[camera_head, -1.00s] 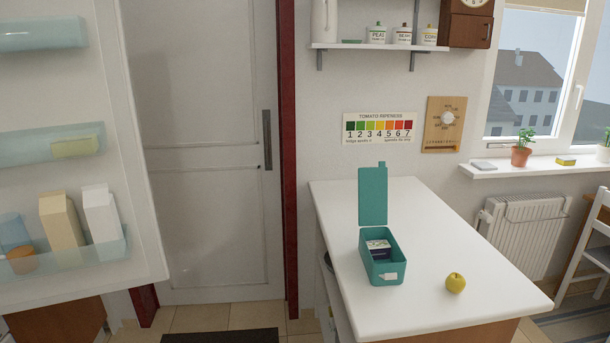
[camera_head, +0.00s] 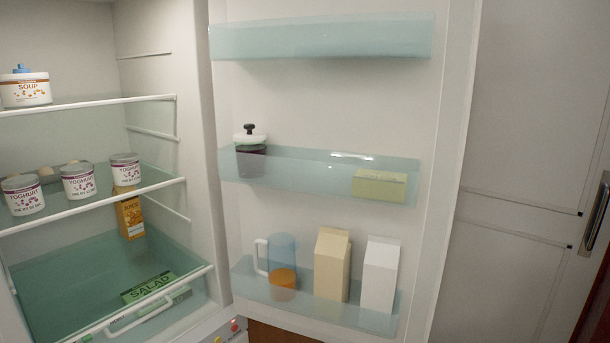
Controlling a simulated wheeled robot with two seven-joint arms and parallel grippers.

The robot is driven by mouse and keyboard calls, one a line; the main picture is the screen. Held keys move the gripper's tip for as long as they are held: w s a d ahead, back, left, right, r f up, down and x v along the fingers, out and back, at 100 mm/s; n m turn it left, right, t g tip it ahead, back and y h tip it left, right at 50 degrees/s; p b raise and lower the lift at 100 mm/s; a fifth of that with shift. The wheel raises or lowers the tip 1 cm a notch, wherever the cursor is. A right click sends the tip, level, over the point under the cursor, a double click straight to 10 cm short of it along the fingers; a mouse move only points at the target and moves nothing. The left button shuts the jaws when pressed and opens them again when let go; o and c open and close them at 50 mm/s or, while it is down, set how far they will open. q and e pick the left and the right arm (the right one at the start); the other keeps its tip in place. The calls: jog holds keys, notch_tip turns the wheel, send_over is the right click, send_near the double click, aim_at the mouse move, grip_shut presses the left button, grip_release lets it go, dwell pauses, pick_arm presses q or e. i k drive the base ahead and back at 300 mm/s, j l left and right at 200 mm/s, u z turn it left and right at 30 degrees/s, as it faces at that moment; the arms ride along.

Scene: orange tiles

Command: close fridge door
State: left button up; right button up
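The fridge door (camera_head: 320,110) stands wide open in the middle of the head view, with its inner side facing me. The fridge interior (camera_head: 160,80) is open at the left. The door's outer side and any handle on it are hidden. Neither of my grippers is in view.
Inside the fridge are a soup tub (camera_head: 25,90), several yoghurt cups (camera_head: 78,181), a juice carton (camera_head: 129,215) and a salad pack (camera_head: 150,287) in the lower drawer. A grey room door (camera_head: 520,150) with a dark handle stands to the right of the fridge door.

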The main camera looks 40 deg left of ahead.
aim_at(323, 120)
jog(key=i+j, duration=0.2)
jog(key=i, duration=0.15)
jog(key=i+j, duration=0.15)
jog(key=i, duration=0.25)
jog(key=i+z, duration=0.1)
jog(key=i, duration=0.5)
jog(key=i+l+u, duration=0.1)
jog(key=u, duration=0.15)
jog(key=i+l+u, duration=0.1)
jog(key=i+u, duration=0.2)
jog(key=i+l+u, duration=0.1)
jog(key=u, duration=0.25)
jog(key=i+l+u, duration=0.1)
jog(key=u, duration=0.3)
jog(key=i+l+u, duration=0.15)
jog(key=u, duration=0.2)
jog(key=i+l+u, duration=0.1)
jog(key=u, duration=0.3)
jog(key=l+u, duration=0.2)
jog(key=u, duration=0.2)
jog(key=i+l+u, duration=0.1)
jog(key=u, duration=0.3)
jog(key=l+u, duration=0.25)
jog(key=u, duration=0.15)
jog(key=i+l+u, duration=0.1)
jog(key=l+u, duration=0.95)
jog(key=i+j, duration=0.05)
jog(key=j, duration=0.05)
